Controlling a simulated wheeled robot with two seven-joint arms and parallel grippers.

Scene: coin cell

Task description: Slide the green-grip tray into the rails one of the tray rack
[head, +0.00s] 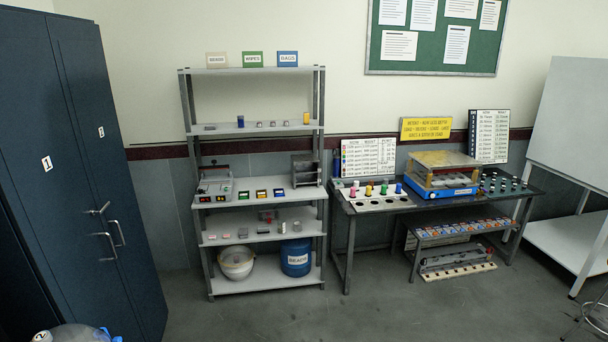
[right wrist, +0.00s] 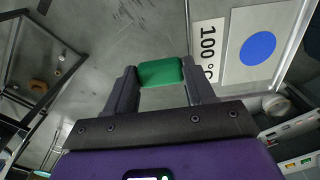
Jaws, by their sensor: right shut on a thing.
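My right gripper (right wrist: 160,85) is shut on the green grip (right wrist: 160,72) of the tray in the right wrist view. The fingers press on both ends of the grip; I cannot make out the rest of the tray. In the head view a dark open-fronted rack (head: 305,169) stands at the right end of the shelf unit's middle shelf; it looks like the tray rack. Its separate rails are too small to tell. Neither gripper shows in the head view.
The grey shelf unit (head: 257,203) stands against the wall. A blue cabinet (head: 75,160) is on the left and a dark bench (head: 430,199) on the right. The floor (head: 260,316) in front is clear. A "100 °C" label (right wrist: 207,50) shows in the right wrist view.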

